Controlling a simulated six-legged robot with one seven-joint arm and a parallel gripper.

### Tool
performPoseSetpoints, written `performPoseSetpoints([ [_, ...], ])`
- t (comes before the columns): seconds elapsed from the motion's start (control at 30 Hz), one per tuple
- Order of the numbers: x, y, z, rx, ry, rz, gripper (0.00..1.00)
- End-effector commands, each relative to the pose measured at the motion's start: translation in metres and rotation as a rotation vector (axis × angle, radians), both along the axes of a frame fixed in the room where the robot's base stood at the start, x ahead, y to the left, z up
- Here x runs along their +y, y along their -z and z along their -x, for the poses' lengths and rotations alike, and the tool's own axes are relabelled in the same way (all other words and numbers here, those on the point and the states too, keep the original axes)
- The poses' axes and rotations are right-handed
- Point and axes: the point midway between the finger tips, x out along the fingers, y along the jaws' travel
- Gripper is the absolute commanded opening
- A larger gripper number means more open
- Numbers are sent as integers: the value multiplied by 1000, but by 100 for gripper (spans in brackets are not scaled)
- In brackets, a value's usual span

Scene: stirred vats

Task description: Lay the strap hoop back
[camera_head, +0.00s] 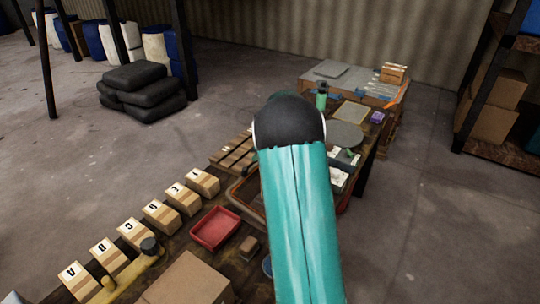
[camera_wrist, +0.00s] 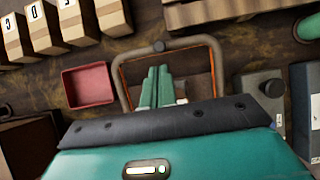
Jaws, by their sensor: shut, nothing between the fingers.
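The strap hoop, a brown rounded frame (camera_wrist: 193,42) with a dark knob (camera_wrist: 159,46) at the middle of its far bar, shows in the wrist view. Its sides run down past both sides of my gripper (camera_wrist: 159,70), and its near part is hidden behind my gripper's body. My two teal fingers are together and empty, and appear inside the hoop's outline. I cannot tell their height above it or whether they touch it. In the head view my teal arm covers the gripper and most of that spot.
A red tray (camera_head: 215,228) lies left of my arm; it also shows in the wrist view (camera_wrist: 88,85). Several lettered cartons (camera_head: 160,215) line the bench's left edge. A slatted wooden piece (camera_head: 233,153) lies beyond. A grey box (camera_wrist: 262,97) stands right of the hoop.

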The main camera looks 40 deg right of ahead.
Motion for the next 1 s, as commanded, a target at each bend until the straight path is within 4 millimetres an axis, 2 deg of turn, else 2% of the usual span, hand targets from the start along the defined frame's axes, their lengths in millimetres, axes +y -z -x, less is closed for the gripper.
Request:
performPoseSetpoints([
  [0.03, 6, 8, -10, 43, -8, 18, 0],
  [0.13, 11, 20, -24, 127, -6, 48, 0],
  [0.37, 19, 47, -45, 285, -3, 103, 0],
  [0.6, 22, 64, -55, 294, 2, 101, 0],
  [1.0, 27, 75, -60, 295, -1, 96, 0],
])
